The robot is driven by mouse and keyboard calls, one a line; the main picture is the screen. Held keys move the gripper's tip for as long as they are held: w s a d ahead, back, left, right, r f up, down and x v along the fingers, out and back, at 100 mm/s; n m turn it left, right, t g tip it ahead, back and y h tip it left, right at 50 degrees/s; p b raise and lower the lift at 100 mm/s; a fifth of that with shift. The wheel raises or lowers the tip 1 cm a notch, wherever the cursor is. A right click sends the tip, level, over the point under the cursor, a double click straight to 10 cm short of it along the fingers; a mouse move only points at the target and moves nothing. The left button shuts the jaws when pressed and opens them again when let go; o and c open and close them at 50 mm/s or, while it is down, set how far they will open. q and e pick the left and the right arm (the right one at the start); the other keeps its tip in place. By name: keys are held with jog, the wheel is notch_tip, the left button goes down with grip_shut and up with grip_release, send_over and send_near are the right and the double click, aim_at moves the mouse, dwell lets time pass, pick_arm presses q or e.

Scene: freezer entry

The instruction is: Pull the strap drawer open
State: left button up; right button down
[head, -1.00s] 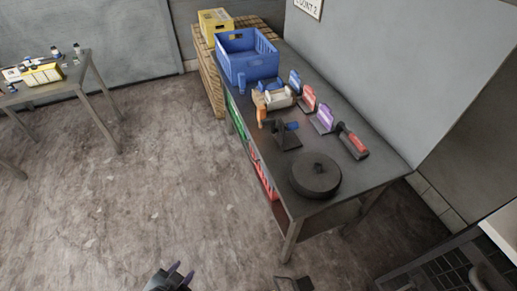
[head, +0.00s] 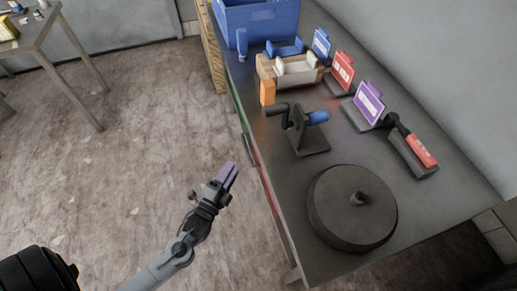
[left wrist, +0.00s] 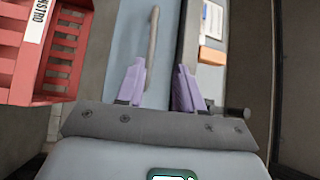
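My left gripper (head: 229,174) is in the open space left of the workbench, fingers pointing toward its front side. In the left wrist view its two purple fingers (left wrist: 160,88) are apart with nothing between them. A pale grey-blue panel (left wrist: 125,45), which looks like the drawer front, lies ahead of them. A curved bar handle (left wrist: 153,40) runs along it, beyond the fingertips and nearer the left finger. I cannot see a gap that shows the drawer open. The drawer front is hidden in the head view. My right gripper is not in view.
A red crate (left wrist: 60,50) with a white label is close on the left in the wrist view. The workbench top (head: 290,205) carries a round dark lidded pan (head: 335,215), a blue crate (head: 280,22) and several small items. Floor left of the bench is clear.

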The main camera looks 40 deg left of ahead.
aim_at(246, 148)
pick_arm(q)
jog(key=x, duration=0.3)
jog(key=f+x, duration=0.1)
jog(key=x, duration=0.6)
jog(key=shift+w+d+f, duration=0.1)
jog(key=shift+w+f, duration=0.05)
jog(key=shift+w, duration=0.05)
jog(key=shift+c, duration=0.4)
grip_shut()
